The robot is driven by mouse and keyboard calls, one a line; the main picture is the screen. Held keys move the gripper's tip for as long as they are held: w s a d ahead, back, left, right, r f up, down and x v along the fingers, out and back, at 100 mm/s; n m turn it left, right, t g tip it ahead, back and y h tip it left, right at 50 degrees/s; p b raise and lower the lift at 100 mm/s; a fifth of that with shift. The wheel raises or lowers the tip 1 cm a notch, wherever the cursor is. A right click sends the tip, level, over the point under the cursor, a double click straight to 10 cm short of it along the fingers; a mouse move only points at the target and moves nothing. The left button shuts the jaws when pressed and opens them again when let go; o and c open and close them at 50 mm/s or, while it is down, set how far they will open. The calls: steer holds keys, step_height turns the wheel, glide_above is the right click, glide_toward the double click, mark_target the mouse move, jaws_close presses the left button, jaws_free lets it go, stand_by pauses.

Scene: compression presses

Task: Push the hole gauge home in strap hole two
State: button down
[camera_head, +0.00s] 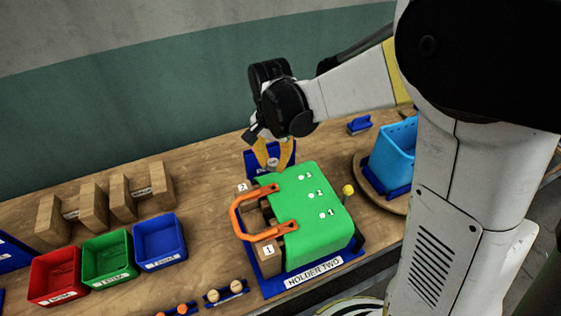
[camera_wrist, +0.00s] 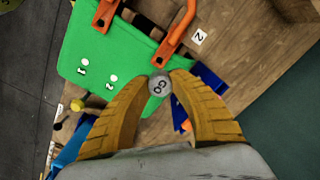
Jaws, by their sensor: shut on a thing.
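The hole gauge (camera_wrist: 159,84) is a round grey piece with "GO" on its top. My gripper (camera_head: 272,163) is shut on it; the yellow fingers also show in the wrist view (camera_wrist: 160,92). In the head view the gauge (camera_head: 272,162) is between the fingertips, at the far end of the green strap piece (camera_head: 335,232). Whether it touches anything cannot be told. The strap has white round marks numbered 3 (camera_head: 302,177), 2 (camera_head: 312,194) and 1 (camera_head: 324,216). In the wrist view, mark 2 (camera_wrist: 113,77) lies left of the gauge; mark 3 is not visible.
An orange handle (camera_head: 237,218) stands at the strap's left side. The blue holder base (camera_head: 270,288) reads "HOLDER TWO". A yellow-knobbed lever (camera_head: 348,190) is at its right. Red (camera_head: 55,276), green (camera_head: 108,257) and blue (camera_head: 160,241) bins stand left; a light-blue container (camera_head: 393,153) stands right.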

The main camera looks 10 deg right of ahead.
mark_target(273, 162)
steer(key=shift+s, duration=0.15)
steer(key=shift+f+b, duration=2.55)
steer(key=shift+f, duration=0.4)
steer(key=shift+f+b, duration=1.45)
steer(key=shift+b, duration=0.05)
steer(key=c, duration=1.1)
jaws_free()
steer(key=shift+c, duration=0.2)
step_height(273, 162, up, 12)
steer(key=shift+r, duration=0.1)
